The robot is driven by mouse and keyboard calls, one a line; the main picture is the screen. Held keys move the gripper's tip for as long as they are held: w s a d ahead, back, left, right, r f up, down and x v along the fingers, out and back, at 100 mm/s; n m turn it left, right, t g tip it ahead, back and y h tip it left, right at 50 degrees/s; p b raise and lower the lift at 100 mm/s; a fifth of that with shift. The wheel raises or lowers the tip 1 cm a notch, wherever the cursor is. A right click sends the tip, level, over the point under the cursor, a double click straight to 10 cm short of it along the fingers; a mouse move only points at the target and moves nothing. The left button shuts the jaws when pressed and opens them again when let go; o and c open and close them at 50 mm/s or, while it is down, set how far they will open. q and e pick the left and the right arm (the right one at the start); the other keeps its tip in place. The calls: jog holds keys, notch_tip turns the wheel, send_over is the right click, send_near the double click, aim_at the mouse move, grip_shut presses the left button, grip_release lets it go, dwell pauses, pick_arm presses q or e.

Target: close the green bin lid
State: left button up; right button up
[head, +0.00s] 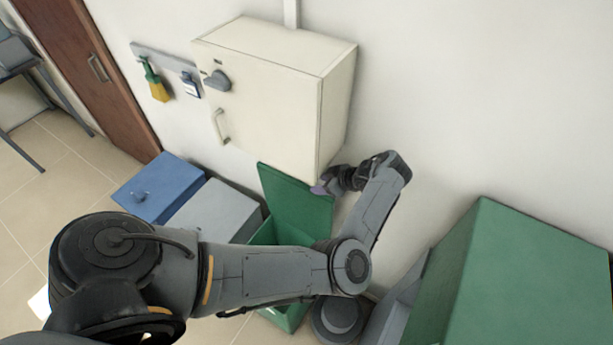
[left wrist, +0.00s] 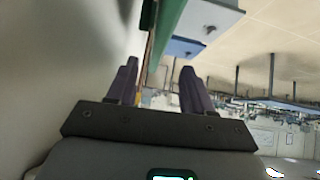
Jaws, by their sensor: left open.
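The green bin (head: 272,232) stands on the floor against the wall, partly hidden behind my left arm. Its green lid (head: 292,198) is open and stands up, tilted back toward the wall. My left gripper (head: 320,189) is at the upper right edge of the lid, partly hidden by its own wrist. In the left wrist view, the gripper's two purple fingers (left wrist: 160,68) are apart, and the edge of the green lid (left wrist: 168,28) shows between and beyond them. I cannot tell whether they touch it. My right gripper is not in view.
A cream wall cabinet (head: 262,92) hangs just above the lid. A blue bin (head: 160,187) and a grey bin (head: 217,208) stand to the left of the green bin. A large green box (head: 515,280) is at the right. Open tiled floor (head: 65,165) lies at the left.

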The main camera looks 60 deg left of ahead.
aim_at(304, 186)
pick_arm(q)
jog(key=shift+s+a+f, duration=0.1)
jog(key=shift+a+f, duration=0.15)
jog(key=shift+a, duration=0.1)
jog(key=b+x, duration=0.1)
jog(key=x, duration=0.8)
jog(key=shift+s+a+f, duration=0.15)
jog(key=shift+s+f, duration=0.05)
grip_shut()
